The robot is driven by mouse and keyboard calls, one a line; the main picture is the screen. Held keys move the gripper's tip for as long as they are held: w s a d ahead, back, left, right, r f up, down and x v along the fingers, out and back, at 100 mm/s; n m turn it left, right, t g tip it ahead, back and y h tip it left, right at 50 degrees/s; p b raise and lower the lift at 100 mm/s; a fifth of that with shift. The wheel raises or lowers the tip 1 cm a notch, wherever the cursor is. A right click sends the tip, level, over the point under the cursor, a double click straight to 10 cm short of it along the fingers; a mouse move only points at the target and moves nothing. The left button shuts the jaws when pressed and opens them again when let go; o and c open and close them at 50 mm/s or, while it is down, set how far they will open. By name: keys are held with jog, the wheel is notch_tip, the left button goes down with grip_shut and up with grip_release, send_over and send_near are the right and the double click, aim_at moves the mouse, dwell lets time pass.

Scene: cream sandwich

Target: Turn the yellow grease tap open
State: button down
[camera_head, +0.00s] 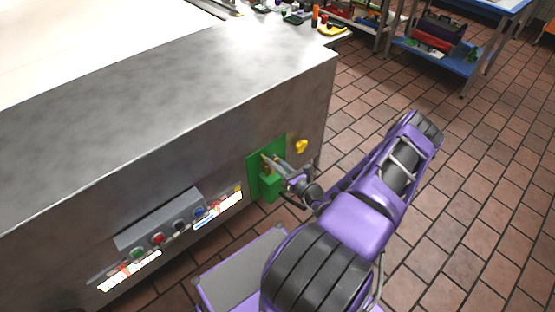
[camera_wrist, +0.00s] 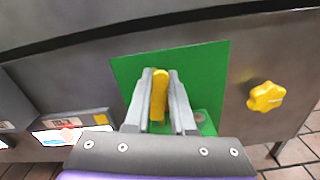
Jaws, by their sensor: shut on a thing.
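The yellow grease tap (camera_wrist: 159,97) is a narrow yellow handle in front of a green plate (camera_wrist: 207,75) on the side of the metal machine. In the wrist view my gripper (camera_wrist: 160,80) has one grey finger on each side of the handle and is shut on it. The handle points up in that view. In the head view my gripper (camera_head: 272,163) reaches the green plate (camera_head: 254,163), and its fingers mostly hide the handle.
A yellow star-shaped knob (camera_wrist: 266,96) sits right of the green plate; it also shows in the head view (camera_head: 300,146). A control box (camera_head: 160,220) with coloured buttons is at the left. Tiled floor (camera_head: 480,200) is clear at the right; a blue shelf (camera_head: 440,56) stands behind.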

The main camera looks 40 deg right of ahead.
jog(key=shift+a+n+p, duration=0.15)
jog(key=shift+a+n, duration=0.15)
jog(key=shift+n, duration=0.4)
jog(key=shift+a+n+p, duration=0.15)
jog(key=shift+a+n, duration=0.1)
jog(key=shift+n, duration=0.45)
jog(key=c, duration=0.8)
grip_release()
jog(key=shift+o, duration=0.2)
jog(key=s+d, duration=0.1)
jog(key=s, duration=1.6)
jog(key=shift+s+d, duration=0.15)
jog(key=shift+s, duration=0.1)
jog(key=shift+r+n+b, duration=0.1)
jog(key=shift+n+b, duration=0.2)
